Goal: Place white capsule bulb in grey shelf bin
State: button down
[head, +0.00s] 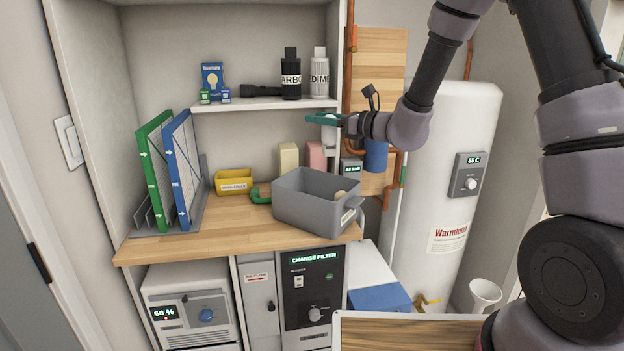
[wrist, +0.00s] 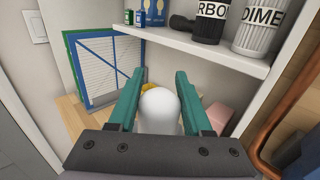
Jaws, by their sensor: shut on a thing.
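My gripper (head: 318,119) has teal fingers and is raised above the counter, just below the level of the upper shelf. In the wrist view my gripper (wrist: 158,92) is shut on the white capsule bulb (wrist: 158,108), whose rounded white body shows between the fingers. The bulb (head: 329,133) also shows small and partly covered in the head view. The grey shelf bin (head: 300,207) stands open-topped on the wooden counter, below the gripper and apart from it. The bin's floor is mostly hidden.
The upper shelf (head: 265,105) holds a black bottle (head: 291,78), a grey bottle (head: 319,75), a flashlight and a blue box (head: 212,78). A yellow bin (head: 234,182) and green and blue framed filters (head: 180,170) stand left on the counter. A white tank (head: 455,140) is at right.

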notch_tip(320, 180, down, 10)
jog(key=shift+r, duration=0.15)
dwell(0.3)
jog(key=shift+f, duration=0.3)
jog(key=shift+f, duration=0.3)
jog(key=shift+c, duration=1.6)
grip_release()
jog(key=shift+r, duration=0.1)
